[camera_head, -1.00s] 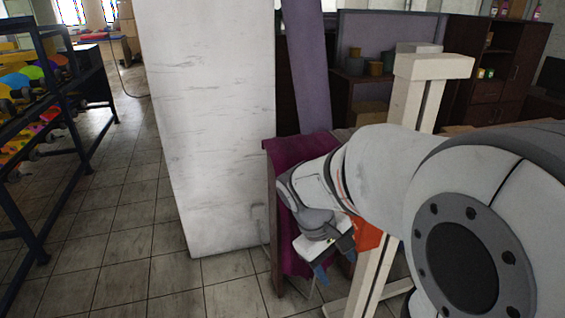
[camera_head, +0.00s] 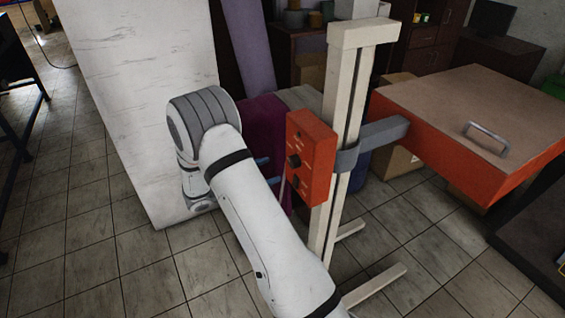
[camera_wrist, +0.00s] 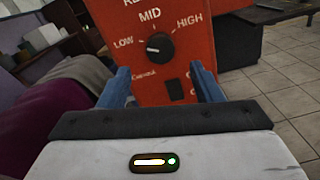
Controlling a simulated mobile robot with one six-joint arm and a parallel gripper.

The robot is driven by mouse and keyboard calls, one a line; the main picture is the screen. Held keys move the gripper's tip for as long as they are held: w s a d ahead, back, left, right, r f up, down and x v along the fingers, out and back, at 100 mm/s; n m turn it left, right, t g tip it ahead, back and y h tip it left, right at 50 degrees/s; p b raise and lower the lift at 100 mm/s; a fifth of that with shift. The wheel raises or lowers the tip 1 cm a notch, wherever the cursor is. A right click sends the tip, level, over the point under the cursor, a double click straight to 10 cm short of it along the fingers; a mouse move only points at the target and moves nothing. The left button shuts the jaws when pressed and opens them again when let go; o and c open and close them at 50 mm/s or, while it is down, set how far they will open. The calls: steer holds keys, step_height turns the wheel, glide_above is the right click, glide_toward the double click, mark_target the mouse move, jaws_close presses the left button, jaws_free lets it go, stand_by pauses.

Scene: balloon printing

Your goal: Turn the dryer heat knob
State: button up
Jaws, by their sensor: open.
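The dryer heat knob (camera_wrist: 159,47) is black and round, on a red control box (camera_wrist: 185,85) marked LOW, MID and HIGH. Its white mark points left, toward the LOW side. In the head view the knob (camera_head: 292,161) shows on the left face of the control box (camera_head: 317,150), which is fixed to a cream stand. My gripper (camera_wrist: 162,84) is open and empty, its blue fingers apart below the knob in the wrist view, not touching it. In the head view only a bit of blue finger (camera_head: 262,161) shows left of the box; my arm hides the rest.
The red dryer press (camera_head: 465,110) with a handled lid (camera_head: 487,137) extends right from the cream stand (camera_head: 345,110). Purple cloth (camera_head: 262,120) lies behind the box. Tiled floor is clear at front left.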

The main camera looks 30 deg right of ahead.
mark_target(290, 163)
steer(key=d+p, duration=0.2)
steer(key=d, duration=0.5)
steer(key=shift+w+d, duration=0.15)
steer(key=shift+d, duration=0.1)
